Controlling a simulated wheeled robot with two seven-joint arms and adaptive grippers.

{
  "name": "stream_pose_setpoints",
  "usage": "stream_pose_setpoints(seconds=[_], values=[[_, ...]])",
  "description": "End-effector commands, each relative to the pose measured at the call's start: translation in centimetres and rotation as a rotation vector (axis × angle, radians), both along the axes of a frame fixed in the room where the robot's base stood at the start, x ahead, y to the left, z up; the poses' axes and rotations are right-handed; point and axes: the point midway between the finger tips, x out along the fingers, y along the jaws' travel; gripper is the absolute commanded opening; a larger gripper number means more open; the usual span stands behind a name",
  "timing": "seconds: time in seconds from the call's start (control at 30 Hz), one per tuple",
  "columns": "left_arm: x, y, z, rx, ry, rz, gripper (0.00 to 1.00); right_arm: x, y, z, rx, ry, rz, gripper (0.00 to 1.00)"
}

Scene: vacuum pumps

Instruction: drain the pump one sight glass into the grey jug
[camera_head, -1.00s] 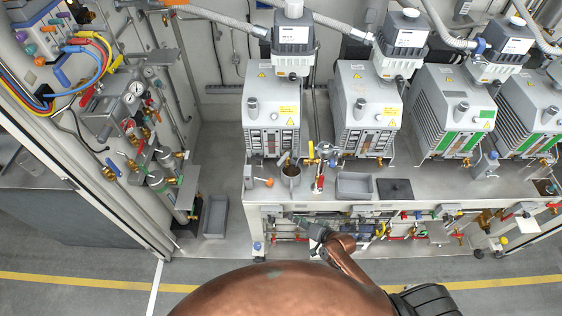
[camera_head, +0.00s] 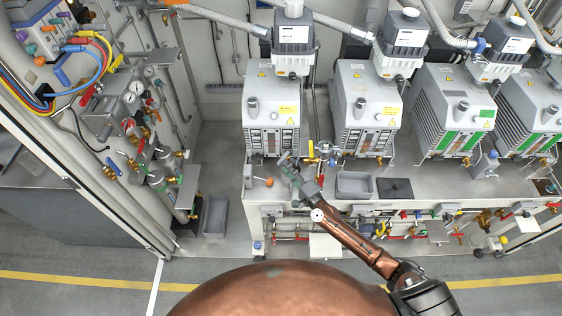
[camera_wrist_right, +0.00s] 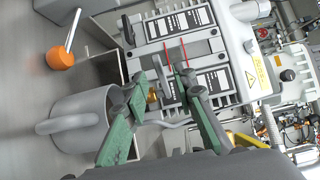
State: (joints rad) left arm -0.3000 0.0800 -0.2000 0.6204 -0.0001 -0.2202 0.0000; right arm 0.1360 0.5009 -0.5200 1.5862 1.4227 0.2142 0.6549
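Pump one (camera_head: 270,108) is the leftmost grey pump on the bench. Its sight glass panel, with red lines, shows close up in the wrist view (camera_wrist_right: 174,58). My right gripper (camera_head: 292,166) is in front of this pump, over the bench. In the wrist view its green fingers (camera_wrist_right: 157,82) are spread, with nothing held between them. A small brass fitting (camera_wrist_right: 153,97) shows beyond, in the gap between the fingers. The grey jug (camera_wrist_right: 80,113) stands beside the left finger, which overlaps its edge; the gripper hides most of it in the head view. My left gripper is out of view.
An orange-tipped lever (camera_head: 268,182) lies left of my gripper and also shows in the wrist view (camera_wrist_right: 60,58). A grey tray (camera_head: 354,185) and a black pad (camera_head: 396,189) sit to the right. More pumps (camera_head: 366,108) stand along the bench. A valve-laden panel (camera_head: 140,120) is at left.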

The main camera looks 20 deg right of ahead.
Motion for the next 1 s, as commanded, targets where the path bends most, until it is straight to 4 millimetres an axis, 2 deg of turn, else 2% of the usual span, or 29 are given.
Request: stream_pose_setpoints(seconds=[0.1,0.3,0.67,1.0], values=[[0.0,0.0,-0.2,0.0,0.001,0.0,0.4,2.0,0.7,0.0,-0.001,-0.001,0.001,0.25],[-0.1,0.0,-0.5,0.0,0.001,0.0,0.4,4.0,1.4,-0.1,-0.001,0.0,0.001,0.25],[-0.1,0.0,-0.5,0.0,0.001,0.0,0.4,4.5,1.7,0.0,-0.002,-0.001,0.002,0.25],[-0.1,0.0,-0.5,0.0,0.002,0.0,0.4,4.5,1.6,0.0,-0.002,-0.001,0.002,0.01]])
